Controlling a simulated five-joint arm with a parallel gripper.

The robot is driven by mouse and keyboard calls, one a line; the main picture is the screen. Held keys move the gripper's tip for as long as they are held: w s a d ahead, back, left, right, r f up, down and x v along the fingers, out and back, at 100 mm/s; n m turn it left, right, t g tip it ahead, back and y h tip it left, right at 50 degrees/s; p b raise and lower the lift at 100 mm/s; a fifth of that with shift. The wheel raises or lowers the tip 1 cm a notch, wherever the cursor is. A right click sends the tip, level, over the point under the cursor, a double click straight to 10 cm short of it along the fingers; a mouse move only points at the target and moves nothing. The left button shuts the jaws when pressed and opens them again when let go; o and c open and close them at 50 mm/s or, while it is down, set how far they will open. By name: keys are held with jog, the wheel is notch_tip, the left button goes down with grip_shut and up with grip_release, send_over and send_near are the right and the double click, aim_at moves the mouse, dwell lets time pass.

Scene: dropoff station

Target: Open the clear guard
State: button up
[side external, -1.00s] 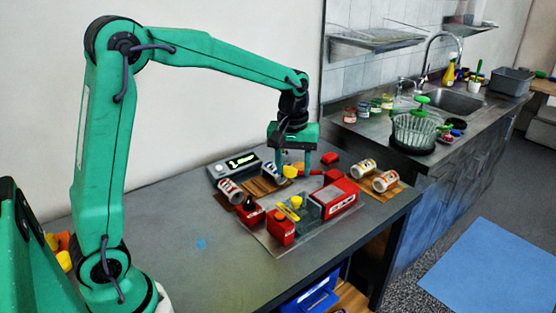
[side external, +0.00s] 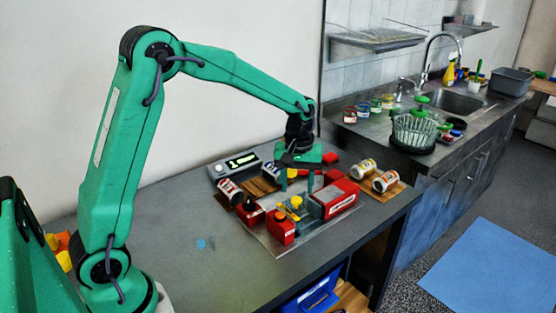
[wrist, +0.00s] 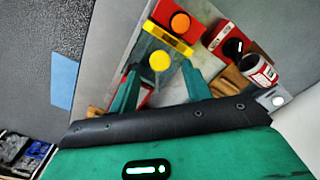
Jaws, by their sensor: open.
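My gripper (side external: 298,188) is open and points down over the red-and-grey station on the bench. In the wrist view its green fingers (wrist: 160,82) stand apart on either side of a round yellow knob (wrist: 160,61), with nothing held. The knob also shows in the side view (side external: 296,202). A yellow bar (wrist: 168,40) lies beside the knob, next to a red box with an orange button (wrist: 180,22). That red box (side external: 281,229) is at the station's front. The clear guard's panel cannot be made out. I cannot tell whether the fingers touch the knob.
A red box with a black knob (side external: 249,212) and a red-and-white can (side external: 229,189) are left of the station. A long red box (side external: 335,197) is close to the right finger. A grey display unit (side external: 235,166) is behind.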

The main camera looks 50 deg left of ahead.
aim_at(297, 198)
jog(key=shift+f, duration=1.8)
grip_shut()
